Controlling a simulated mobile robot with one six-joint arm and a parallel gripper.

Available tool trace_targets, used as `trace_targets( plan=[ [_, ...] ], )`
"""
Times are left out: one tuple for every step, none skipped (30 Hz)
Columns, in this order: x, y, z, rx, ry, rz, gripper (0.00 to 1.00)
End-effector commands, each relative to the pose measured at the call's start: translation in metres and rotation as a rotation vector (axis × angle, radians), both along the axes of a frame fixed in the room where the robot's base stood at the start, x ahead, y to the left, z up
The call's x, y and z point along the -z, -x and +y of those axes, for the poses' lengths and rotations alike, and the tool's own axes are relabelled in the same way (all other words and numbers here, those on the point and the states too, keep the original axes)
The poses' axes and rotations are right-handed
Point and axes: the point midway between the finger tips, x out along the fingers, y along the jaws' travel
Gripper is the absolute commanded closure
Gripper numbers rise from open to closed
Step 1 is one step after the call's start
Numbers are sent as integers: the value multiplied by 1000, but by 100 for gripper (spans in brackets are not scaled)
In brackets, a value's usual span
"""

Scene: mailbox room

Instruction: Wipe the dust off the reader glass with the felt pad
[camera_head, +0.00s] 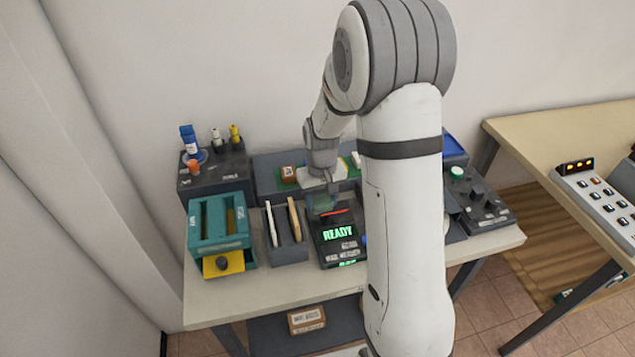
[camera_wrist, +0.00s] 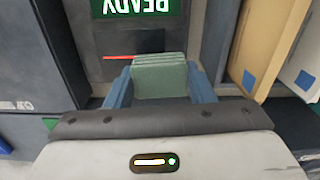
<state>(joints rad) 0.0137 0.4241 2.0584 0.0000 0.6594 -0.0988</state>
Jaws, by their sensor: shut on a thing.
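My gripper (camera_wrist: 160,84) is shut on the grey-green felt pad (camera_wrist: 160,72), which sits between its two blue-grey fingers. In the head view my gripper (camera_head: 322,200) is over the rear part of the dark reader (camera_head: 345,252). The reader's lit green READY screen (camera_wrist: 138,7) shows upside down in the wrist view. A red line (camera_wrist: 133,57) shows on the dark surface beside the pad, and the pad covers part of that surface. I cannot tell whether the pad touches the glass, and no dust can be made out.
A grey holder with upright envelopes (camera_head: 294,220) stands close left of the reader. Further left are a teal tray unit (camera_head: 220,228) and a dark box with bottles (camera_head: 212,168). A control box with knobs (camera_head: 480,200) is at the right. My arm hides the table's middle right.

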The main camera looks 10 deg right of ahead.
Motion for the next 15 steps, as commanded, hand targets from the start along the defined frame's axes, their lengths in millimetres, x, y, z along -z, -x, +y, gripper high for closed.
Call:
trace_targets(
  plan=[
    [-8, 0, 0, 1, 0, -1, 73],
    [-11, 0, 0, 1, 0, 0, 73],
    [-14, 0, -1, 1, 0, 0, 73],
    [-17, 0, -1, 1, 0, 0, 73],
    [-20, 0, -1, 1, 0, 0, 73],
    [-23, 0, -1, 2, 0, -1, 73],
    [-26, 0, -1, 2, 0, -1, 73],
    [-29, 0, -1, 2, 0, -1, 73],
    [-32, -1, -1, 2, 0, -1, 73],
    [-35, -1, -1, 2, 0, -1, 73],
    [-38, -1, -1, 3, 0, -2, 73],
    [-41, -1, -2, 3, 0, -2, 73],
    [-44, -1, -2, 3, 0, -2, 73],
    [-46, 0, -2, 3, 0, -1, 73],
    [-49, 0, -2, 3, 0, -1, 73]
  ],
)
